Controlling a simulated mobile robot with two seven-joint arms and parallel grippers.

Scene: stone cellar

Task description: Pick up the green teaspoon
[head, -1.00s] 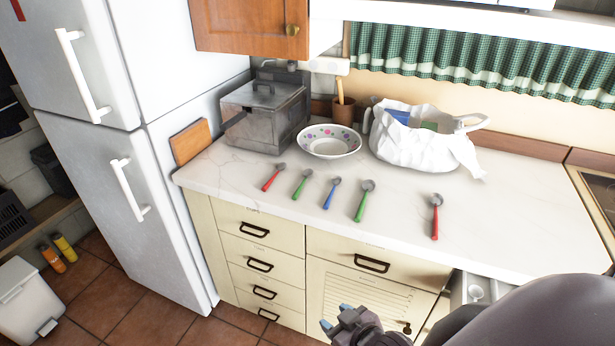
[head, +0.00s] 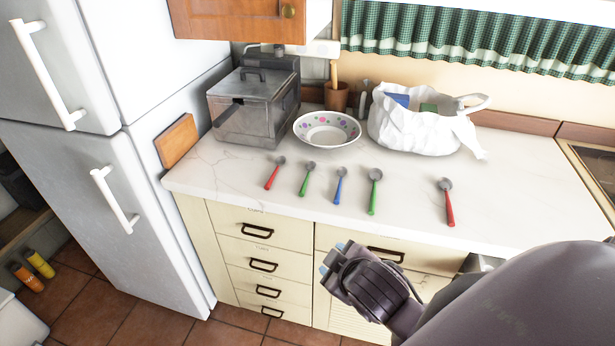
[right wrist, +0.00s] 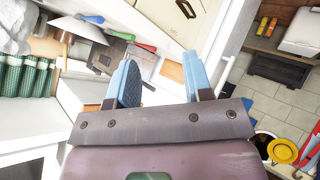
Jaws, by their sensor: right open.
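Two green-handled spoons lie on the white counter (head: 480,215). The smaller one, the green teaspoon (head: 304,185), lies between a red spoon (head: 272,178) and a blue spoon (head: 338,189). The larger green spoon (head: 373,195) lies right of the blue one. My right gripper (head: 331,259) is open and empty in front of the counter's front edge, over the drawer fronts, apart from all spoons. In the right wrist view its blue-tipped fingers (right wrist: 160,80) stand apart, with a green handle (right wrist: 120,35) beyond them at upper left. My left gripper is out of view.
Behind the spoons stand a metal fryer (head: 255,112), a flowered bowl (head: 327,130) and a white bag (head: 415,130). Another red spoon (head: 448,205) lies to the right. A wooden board (head: 177,141) leans by the fridge (head: 150,220). The counter's front strip is clear.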

